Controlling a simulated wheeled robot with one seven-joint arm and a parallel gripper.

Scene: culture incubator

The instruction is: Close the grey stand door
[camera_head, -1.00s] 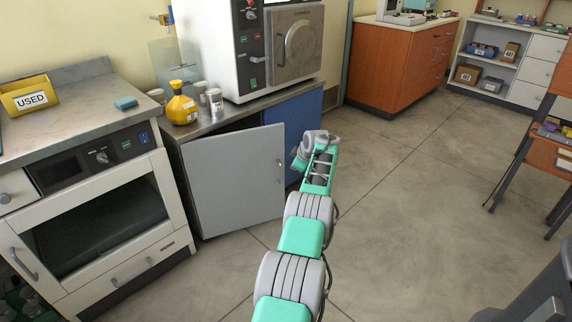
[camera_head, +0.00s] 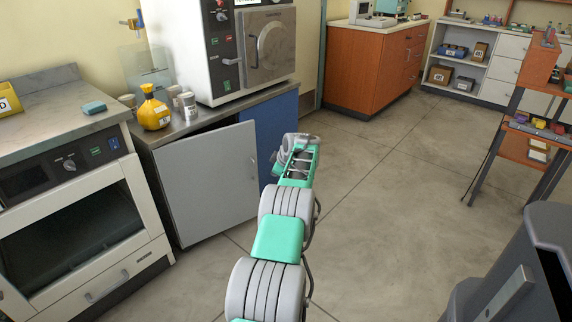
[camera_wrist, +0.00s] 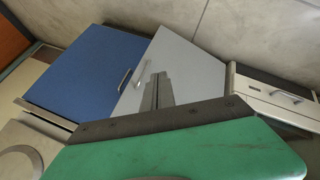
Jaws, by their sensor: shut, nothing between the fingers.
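The grey stand door (camera_head: 206,186) hangs partly open under the bench in the head view, with a dark gap above its top edge. Its handle (camera_head: 252,162) is near its right, free edge. The grey door (camera_wrist: 190,68) also fills the middle of the wrist view. My gripper (camera_wrist: 158,78) is shut and empty there, its fingers seen against the grey door's face near the handles. I cannot tell if they touch it. In the head view the fingers are hidden behind my wrist.
A blue door (camera_head: 270,128) is beside the grey door, apparently shut. A white oven (camera_head: 80,220) stands to the left. A yellow bottle (camera_head: 154,112) and a white autoclave (camera_head: 205,45) stand on the bench. A dark grey bin (camera_head: 530,265) is at lower right. Floor is clear mid-right.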

